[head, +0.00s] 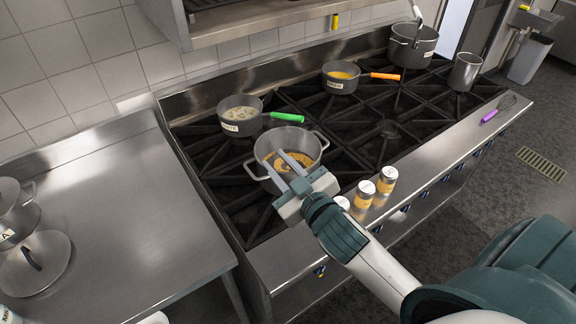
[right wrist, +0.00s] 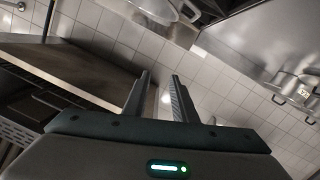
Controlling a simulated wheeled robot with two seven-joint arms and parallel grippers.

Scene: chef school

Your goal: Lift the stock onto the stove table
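No label I can read says stock, so I cannot tell which thing is the stock. The stove table (head: 433,137) has black grates and a steel front ledge. A two-handled pot (head: 318,147) with orange contents stands on its near left burners. My right gripper (head: 293,161) is in front of this pot in the head view, its fingers overlapping the pot's image. Whether it touches the pot I cannot tell. In the right wrist view the fingers (right wrist: 155,98) are apart with nothing between them. Several small orange-labelled cans (head: 386,181) stand on the ledge beside it. My left gripper is out of view.
A green-handled pan (head: 240,118), an orange-handled pan (head: 340,78), a large pot (head: 412,46) and a steel container (head: 465,72) stand on the stove. A purple whisk (head: 497,108) lies on the ledge. The left counter (head: 130,215) is mostly clear, with a lid (head: 35,264) and pot at its left.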

